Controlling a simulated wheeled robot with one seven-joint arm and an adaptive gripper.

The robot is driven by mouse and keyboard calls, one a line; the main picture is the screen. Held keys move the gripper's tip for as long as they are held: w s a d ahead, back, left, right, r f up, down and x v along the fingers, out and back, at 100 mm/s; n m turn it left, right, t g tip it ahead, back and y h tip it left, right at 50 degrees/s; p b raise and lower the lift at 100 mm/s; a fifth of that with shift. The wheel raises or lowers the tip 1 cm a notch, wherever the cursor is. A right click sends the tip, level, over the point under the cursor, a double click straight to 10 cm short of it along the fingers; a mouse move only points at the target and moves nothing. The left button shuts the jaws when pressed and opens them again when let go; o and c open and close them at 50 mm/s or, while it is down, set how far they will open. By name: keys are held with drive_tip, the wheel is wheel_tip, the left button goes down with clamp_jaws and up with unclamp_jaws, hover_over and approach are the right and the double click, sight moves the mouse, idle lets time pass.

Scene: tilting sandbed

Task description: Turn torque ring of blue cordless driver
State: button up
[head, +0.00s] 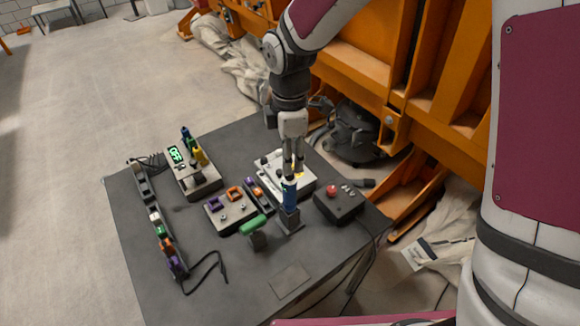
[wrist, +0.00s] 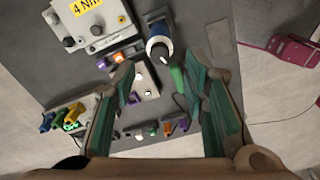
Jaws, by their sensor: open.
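The blue cordless driver (head: 289,193) stands upright in a grey holder (head: 291,222) on the dark table. In the wrist view the driver (wrist: 154,31) shows from above, with a pale round band and a dark end. My gripper (head: 293,172) is just above the driver's top in the head view. In the wrist view my gripper (wrist: 159,64) has its two green-padded fingers spread wide, with the driver's near end around the gap between the tips. I cannot tell whether a finger touches it. I cannot pick out the torque ring's marks.
A pale box (head: 268,184) stands close behind the driver; its yellow label (wrist: 87,6) reads "4 Nm". A green-handled thing (head: 252,224) is just left, a red-button box (head: 338,203) right, and an "OFF" display box (head: 190,175) further left. The table's front is mostly clear.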

sight(290, 176)
drive_tip(key=shift+f, duration=2.6)
clamp_jaws()
